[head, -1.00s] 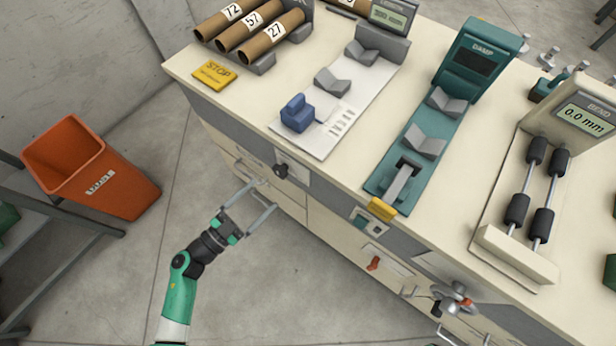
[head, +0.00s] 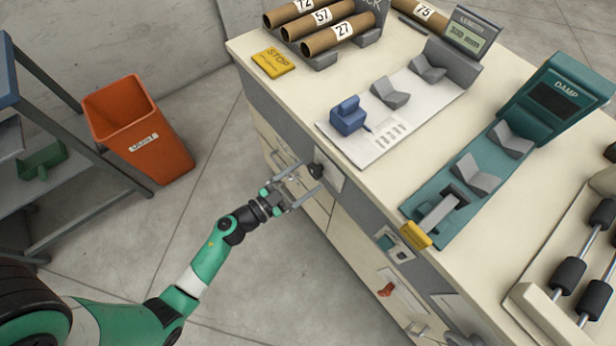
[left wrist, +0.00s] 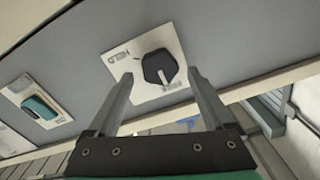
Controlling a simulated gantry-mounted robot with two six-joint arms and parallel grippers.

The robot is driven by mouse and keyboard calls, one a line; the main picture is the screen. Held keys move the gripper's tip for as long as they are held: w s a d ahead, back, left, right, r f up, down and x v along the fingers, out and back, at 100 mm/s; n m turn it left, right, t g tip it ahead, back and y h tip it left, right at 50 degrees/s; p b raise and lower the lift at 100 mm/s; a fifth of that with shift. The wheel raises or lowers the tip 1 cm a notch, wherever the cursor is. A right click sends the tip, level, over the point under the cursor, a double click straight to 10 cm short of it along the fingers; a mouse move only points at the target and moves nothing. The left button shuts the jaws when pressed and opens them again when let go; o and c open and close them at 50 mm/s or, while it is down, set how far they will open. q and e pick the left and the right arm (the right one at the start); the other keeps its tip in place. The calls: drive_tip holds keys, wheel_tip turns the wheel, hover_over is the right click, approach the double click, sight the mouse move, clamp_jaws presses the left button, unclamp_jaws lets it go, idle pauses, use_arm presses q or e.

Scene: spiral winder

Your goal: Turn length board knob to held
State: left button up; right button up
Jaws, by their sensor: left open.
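The length board knob (head: 316,170) is a black knob on a pale plate on the cabinet's front face. In the left wrist view the knob (left wrist: 157,67) has a white pointer line aimed downward, toward a small label at the plate's lower edge that is hard to read. The HELD label (left wrist: 119,55) is at the plate's upper left. My left gripper (head: 309,176) is open, with its fingertips at the knob. In the wrist view the fingers stand either side of the knob with gaps, apart from it. My right gripper is not in view.
The white length board (head: 350,150) with a blue block lies on the bench top above the knob. A teal switch (left wrist: 40,106) is beside the knob's plate in the wrist view. An orange bin (head: 160,150) and a shelf rack stand left. Floor between is clear.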

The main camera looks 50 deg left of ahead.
use_arm(q)
drive_tip(key=shift+w, duration=0.65)
clamp_jaws()
